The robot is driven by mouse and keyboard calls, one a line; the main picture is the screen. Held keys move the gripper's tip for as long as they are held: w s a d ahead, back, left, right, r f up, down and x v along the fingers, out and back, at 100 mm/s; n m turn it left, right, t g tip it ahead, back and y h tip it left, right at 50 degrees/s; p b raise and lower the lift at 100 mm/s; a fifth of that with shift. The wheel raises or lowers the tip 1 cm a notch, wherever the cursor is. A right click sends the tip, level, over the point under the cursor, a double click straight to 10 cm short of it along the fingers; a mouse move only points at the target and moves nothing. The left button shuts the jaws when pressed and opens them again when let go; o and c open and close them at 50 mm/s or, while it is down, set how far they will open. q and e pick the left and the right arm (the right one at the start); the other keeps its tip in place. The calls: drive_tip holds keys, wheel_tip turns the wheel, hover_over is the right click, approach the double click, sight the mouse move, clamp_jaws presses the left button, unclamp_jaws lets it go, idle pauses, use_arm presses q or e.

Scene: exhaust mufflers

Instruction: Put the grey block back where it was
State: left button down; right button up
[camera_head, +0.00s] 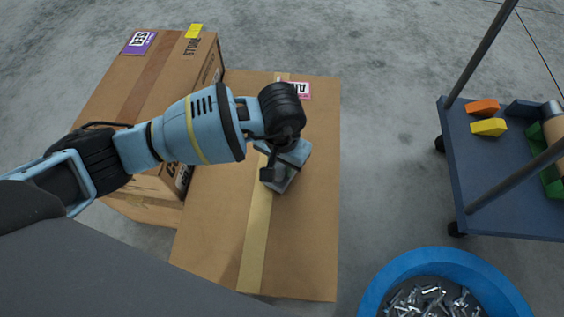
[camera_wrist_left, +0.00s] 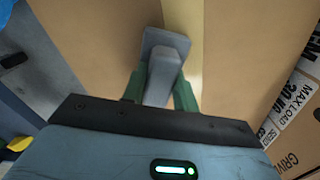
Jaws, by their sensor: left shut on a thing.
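The grey block (camera_wrist_left: 163,62) sits between the two green fingers of my left gripper (camera_wrist_left: 160,92) in the left wrist view. It has a wider plate at its far end. In the head view my left gripper (camera_head: 277,166) points down over the cardboard box (camera_head: 312,235), by its tape strip, and is shut on the block (camera_head: 284,180). The gripper and wrist hide part of the block there. I cannot tell whether the block touches the box top or hangs just above it. My right gripper is not in view.
A second cardboard box (camera_head: 120,85) stands to the left, with a purple label and a yellow item on it. A blue cart (camera_head: 490,205) on the right holds yellow, orange and green things. A blue tub (camera_head: 440,262) of metal parts stands at the bottom right.

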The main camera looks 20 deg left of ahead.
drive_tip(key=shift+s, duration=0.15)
use_arm(q)
drive_tip(key=shift+f, duration=0.2)
drive_tip(key=c, duration=1.1)
unclamp_jaws()
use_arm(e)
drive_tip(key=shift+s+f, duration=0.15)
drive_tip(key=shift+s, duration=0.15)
use_arm(q)
drive_tip(key=shift+r, duration=0.1)
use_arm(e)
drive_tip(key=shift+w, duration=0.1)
use_arm(q)
drive_tip(key=shift+r, duration=0.25)
drive_tip(key=shift+r+p, duration=2.1)
drive_tip(key=shift+r, duration=3.75)
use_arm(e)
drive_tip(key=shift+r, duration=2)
